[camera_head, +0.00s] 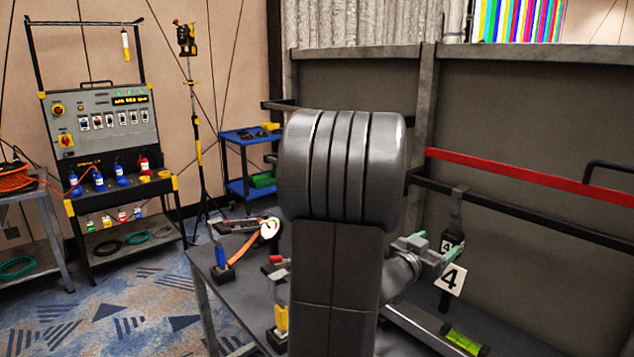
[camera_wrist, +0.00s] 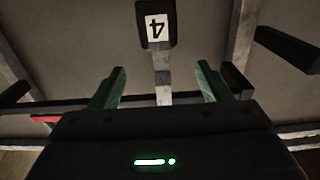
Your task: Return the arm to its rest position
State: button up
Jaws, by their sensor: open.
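My gripper (camera_head: 431,248) is at the right of my arm in the head view, above the grey workbench (camera_head: 490,335) and near the dark panel wall. Its two green fingers stand apart with nothing between them; they also show in the wrist view, where my gripper (camera_wrist: 160,82) is open. A white card marked 4 (camera_head: 451,279) hangs just below and behind the fingers. In the wrist view a dark block with an upside-down 4 label (camera_wrist: 157,28) is ahead, beyond the fingertips. My large dark arm links hide the middle of the bench.
A red rail (camera_head: 530,178) and black bars run along the dark panel (camera_head: 520,120). A green level (camera_head: 464,341) lies on the bench. Tools and a round gauge (camera_head: 269,228) are on the left. A control-panel stand (camera_head: 105,125) and a blue cart (camera_head: 250,138) stand farther back.

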aim_at(455, 225)
jog(key=p+x, duration=0.1)
jog(key=x, duration=1)
jog(key=shift+w+d, duration=0.2)
jog(key=shift+d, duration=0.05)
jog(key=shift+r+p, duration=0.5)
jog(key=shift+s+a+r, duration=0.1)
jog(key=shift+a+r, duration=0.05)
jog(key=shift+r, duration=0.3)
